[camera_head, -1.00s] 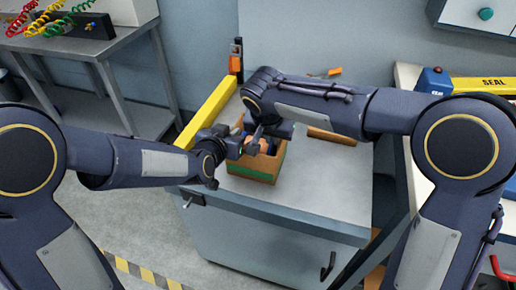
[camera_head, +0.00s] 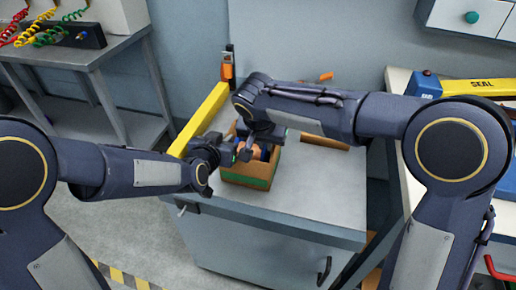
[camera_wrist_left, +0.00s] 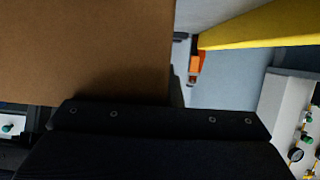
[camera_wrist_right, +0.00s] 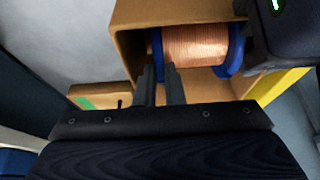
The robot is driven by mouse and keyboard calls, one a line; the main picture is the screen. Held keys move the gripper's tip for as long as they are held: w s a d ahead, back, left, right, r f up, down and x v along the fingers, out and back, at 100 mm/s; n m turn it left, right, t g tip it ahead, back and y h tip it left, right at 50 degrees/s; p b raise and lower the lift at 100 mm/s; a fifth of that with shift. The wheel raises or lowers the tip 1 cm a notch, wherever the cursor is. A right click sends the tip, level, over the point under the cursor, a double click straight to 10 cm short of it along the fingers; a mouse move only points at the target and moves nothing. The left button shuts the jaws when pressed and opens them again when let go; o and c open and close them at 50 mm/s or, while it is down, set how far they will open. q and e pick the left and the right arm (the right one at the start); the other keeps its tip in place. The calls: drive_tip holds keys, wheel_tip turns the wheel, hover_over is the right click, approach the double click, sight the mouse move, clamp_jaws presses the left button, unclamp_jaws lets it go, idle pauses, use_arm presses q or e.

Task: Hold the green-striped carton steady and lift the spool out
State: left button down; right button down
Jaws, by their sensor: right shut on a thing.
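The open brown carton (camera_head: 234,172) with a green stripe along its lower side stands on the grey cabinet top. In the right wrist view the spool (camera_wrist_right: 200,45), copper wire between blue flanges, lies inside the carton (camera_wrist_right: 127,50). My right gripper (camera_wrist_right: 160,75) reaches in from above, its fingers closed on the near blue flange. In the head view my right gripper (camera_head: 262,137) hides part of the spool. My left gripper (camera_head: 230,152) is at the carton's left side. The carton wall (camera_wrist_left: 90,50) fills much of the left wrist view; the left fingertips are hidden.
A yellow bar (camera_head: 207,115) runs along the cabinet top's left edge, with an orange-and-black item (camera_head: 228,68) behind it. The cabinet top (camera_head: 320,185) is clear right of the carton.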

use_arm(q)
drive_tip(key=c, duration=1.6)
unclamp_jaws()
drive_tip(key=shift+o, duration=0.3)
drive_tip(key=shift+d, duration=0.1)
use_arm(e)
wheel_tip(320, 180, up, 10)
use_arm(q)
drive_tip(key=shift+r, duration=0.1)
use_arm(e)
drive_tip(key=shift+a, duration=0.1)
use_arm(q)
drive_tip(key=v, duration=1.2)
